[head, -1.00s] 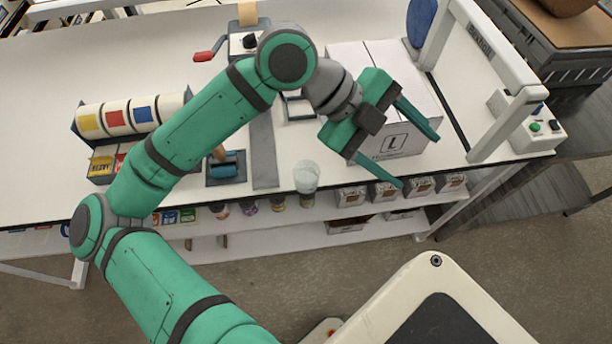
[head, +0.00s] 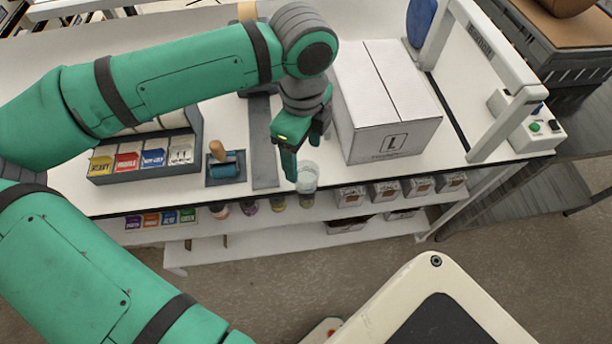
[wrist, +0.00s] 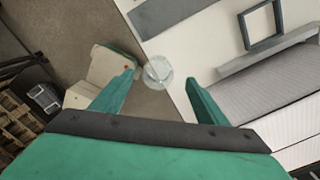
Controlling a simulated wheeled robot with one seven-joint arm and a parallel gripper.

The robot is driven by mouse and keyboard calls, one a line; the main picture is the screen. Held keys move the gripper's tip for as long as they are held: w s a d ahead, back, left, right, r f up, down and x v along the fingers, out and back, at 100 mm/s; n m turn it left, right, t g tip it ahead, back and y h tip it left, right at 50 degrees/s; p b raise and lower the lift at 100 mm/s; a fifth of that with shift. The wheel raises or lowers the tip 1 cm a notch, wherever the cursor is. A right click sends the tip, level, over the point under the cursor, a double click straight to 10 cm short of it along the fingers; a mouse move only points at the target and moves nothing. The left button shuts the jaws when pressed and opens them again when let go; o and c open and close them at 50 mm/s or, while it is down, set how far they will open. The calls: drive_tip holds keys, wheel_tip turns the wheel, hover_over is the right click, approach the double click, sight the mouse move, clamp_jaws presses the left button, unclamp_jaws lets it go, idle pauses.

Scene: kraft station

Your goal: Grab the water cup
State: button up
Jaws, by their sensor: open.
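The water cup (head: 308,176) is a clear cup standing at the front edge of the white table, left of the white box. My gripper (head: 303,160) is open and empty, pointing down just above and behind the cup, and partly covers it in the head view. In the wrist view the cup (wrist: 158,72) shows from above as a pale round shape at the table's edge. It lies ahead of and between the open fingertips of my gripper (wrist: 160,82). I see no contact between the fingers and the cup.
A white box (head: 385,105) marked L stands right of the cup. A blue roller (head: 224,170) on a dark tray and a grey strip (head: 263,150) lie to the left. A shelf (head: 245,228) with jars and small boxes runs below the table's front edge.

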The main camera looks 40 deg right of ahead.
sight(306, 174)
wheel_tip(306, 174, down, 3)
drive_tip(key=shift+r, duration=0.2)
drive_tip(key=shift+s+f, duration=0.25)
drive_tip(key=shift+f, duration=1.1)
drive_tip(key=shift+s+f, duration=0.2)
drive_tip(key=shift+f, duration=1.1)
drive_tip(key=shift+c, duration=0.4)
drive_tip(key=c, duration=1.1)
drive_tip(key=shift+r, duration=0.2)
